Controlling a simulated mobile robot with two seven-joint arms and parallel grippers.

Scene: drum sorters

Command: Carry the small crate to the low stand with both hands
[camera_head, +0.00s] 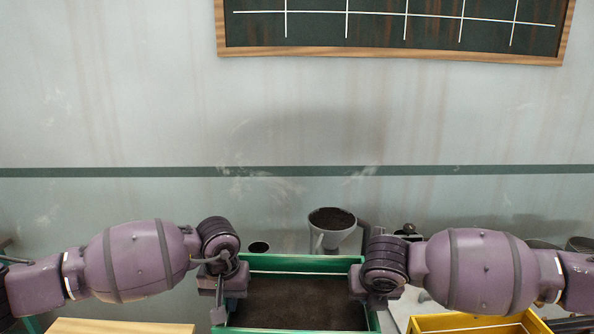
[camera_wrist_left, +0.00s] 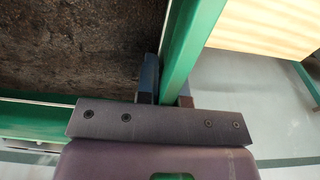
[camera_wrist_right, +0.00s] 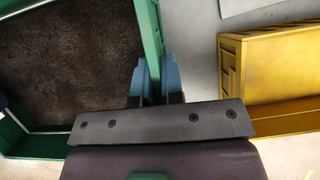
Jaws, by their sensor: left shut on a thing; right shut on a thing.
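The small crate (camera_head: 300,264) is green with a dark brown, soil-like filling or floor, and sits low in the middle of the head view. My left gripper (camera_head: 222,300) is at its left wall. In the left wrist view the fingers (camera_wrist_left: 168,85) are shut on the crate's green wall (camera_wrist_left: 190,45). My right gripper (camera_head: 370,298) is at the right wall. In the right wrist view its fingers (camera_wrist_right: 157,80) straddle the crate's green wall (camera_wrist_right: 149,40) and are shut on it. The crate's underside is hidden, and I cannot make out the low stand for certain.
A yellow crate (camera_head: 455,322) is to the lower right; it also shows in the right wrist view (camera_wrist_right: 270,70). A pale wooden top (camera_head: 120,326) is at the lower left.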

